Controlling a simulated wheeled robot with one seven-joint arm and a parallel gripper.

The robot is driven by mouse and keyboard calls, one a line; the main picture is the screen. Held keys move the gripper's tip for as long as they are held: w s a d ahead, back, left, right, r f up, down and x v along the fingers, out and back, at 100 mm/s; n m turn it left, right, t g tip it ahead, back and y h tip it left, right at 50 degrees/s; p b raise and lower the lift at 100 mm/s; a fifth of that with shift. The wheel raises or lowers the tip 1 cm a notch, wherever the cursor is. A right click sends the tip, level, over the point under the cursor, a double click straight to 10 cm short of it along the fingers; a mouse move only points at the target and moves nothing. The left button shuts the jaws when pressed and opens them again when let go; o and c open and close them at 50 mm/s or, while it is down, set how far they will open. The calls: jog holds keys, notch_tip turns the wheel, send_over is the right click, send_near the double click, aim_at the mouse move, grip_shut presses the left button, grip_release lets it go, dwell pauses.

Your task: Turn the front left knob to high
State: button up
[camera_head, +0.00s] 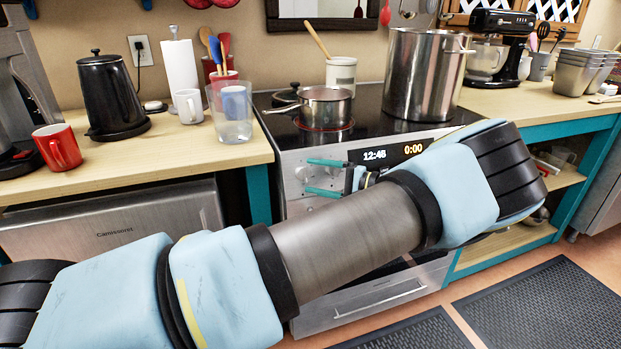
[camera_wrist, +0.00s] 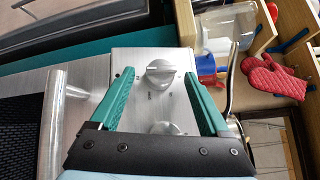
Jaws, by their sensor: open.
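The stove's front panel (camera_head: 295,160) carries round silver knobs. One knob (camera_wrist: 160,73) shows in the wrist view between my gripper's fingertips, its grip bar lying across the picture. A second knob (camera_wrist: 166,129) sits below it, partly hidden by my gripper's base. My gripper (camera_head: 307,177) is open, its teal fingers pointing at the left end of the panel. In the wrist view my gripper (camera_wrist: 159,76) has one finger on each side of the first knob, with gaps showing. Whether the fingertips touch the panel, I cannot tell.
A saucepan (camera_head: 324,106) stands on a reddish burner ring at the front left of the cooktop, and a tall pot (camera_head: 425,75) stands to its right. A glass jug (camera_head: 231,112) stands on the left counter near the stove. The oven handle (camera_wrist: 55,125) is beside my gripper.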

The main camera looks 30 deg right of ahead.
jog(key=b+v, duration=0.2)
jog(key=v, duration=0.7)
